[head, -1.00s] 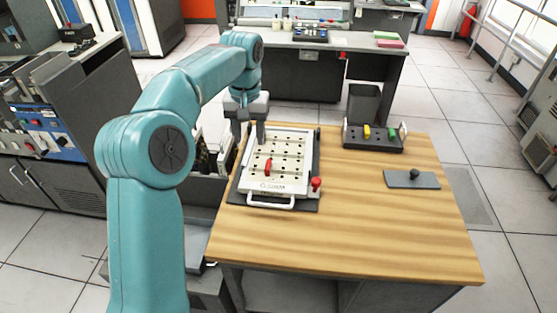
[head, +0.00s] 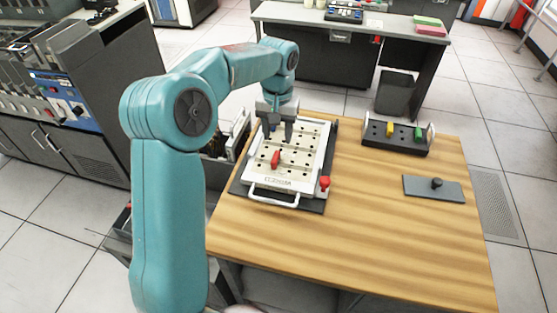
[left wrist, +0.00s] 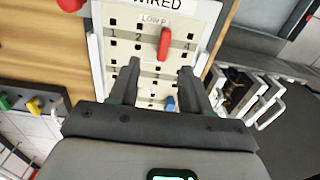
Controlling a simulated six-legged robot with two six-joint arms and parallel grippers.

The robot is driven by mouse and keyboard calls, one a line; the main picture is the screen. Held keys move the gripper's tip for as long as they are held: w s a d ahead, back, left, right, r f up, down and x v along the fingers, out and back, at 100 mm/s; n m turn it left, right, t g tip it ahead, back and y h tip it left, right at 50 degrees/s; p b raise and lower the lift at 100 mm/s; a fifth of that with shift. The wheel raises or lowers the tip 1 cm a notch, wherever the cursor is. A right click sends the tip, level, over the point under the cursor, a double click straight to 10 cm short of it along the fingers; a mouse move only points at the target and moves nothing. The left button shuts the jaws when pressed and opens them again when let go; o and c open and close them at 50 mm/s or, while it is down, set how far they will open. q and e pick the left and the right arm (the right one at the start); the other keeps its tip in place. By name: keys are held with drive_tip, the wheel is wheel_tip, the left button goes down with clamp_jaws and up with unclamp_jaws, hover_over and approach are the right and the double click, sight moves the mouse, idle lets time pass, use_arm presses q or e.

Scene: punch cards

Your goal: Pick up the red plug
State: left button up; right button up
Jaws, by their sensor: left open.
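The red plug (head: 276,158) stands in the white plugboard (head: 312,150) on the wooden table. It also shows in the left wrist view (left wrist: 164,43), upright in the picture and leaning slightly. My left gripper (head: 278,139) is open over the board, its fingers just behind the red plug in the head view. In the left wrist view the two fingertips (left wrist: 159,72) are apart, with the red plug beyond them and nothing between their tips but board. A blue plug (left wrist: 170,103) shows between the fingers lower in that view. My right gripper is not in view.
A red knob (head: 325,183) sits at the board's front right corner, beside the white handle (head: 272,198). A dark rack (head: 374,134) holds a yellow plug (head: 391,130) and a green plug (head: 418,133). The table's front is clear.

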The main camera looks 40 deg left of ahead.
sight(276, 156)
use_arm(q)
drive_tip(key=f, duration=0.2)
drive_tip(key=shift+s+a+f, duration=0.2)
drive_tip(key=shift+s+f, duration=0.1)
drive_tip(key=shift+f, duration=0.1)
drive_tip(key=shift+w+d+f, duration=0.1)
drive_tip(key=shift+w+f, duration=0.1)
drive_tip(key=shift+f, duration=0.4)
drive_tip(key=f, duration=0.3)
drive_tip(key=shift+s+a+f, duration=0.15)
drive_tip(key=shift+a+f, duration=0.15)
drive_tip(key=shift+f, duration=0.1)
drive_tip(key=shift+w+d+f, duration=0.1)
drive_tip(key=shift+w+f, duration=0.1)
drive_tip(key=shift+f, duration=0.2)
drive_tip(key=shift+s, duration=0.15)
drive_tip(key=shift+c, duration=0.6)
clamp_jaws()
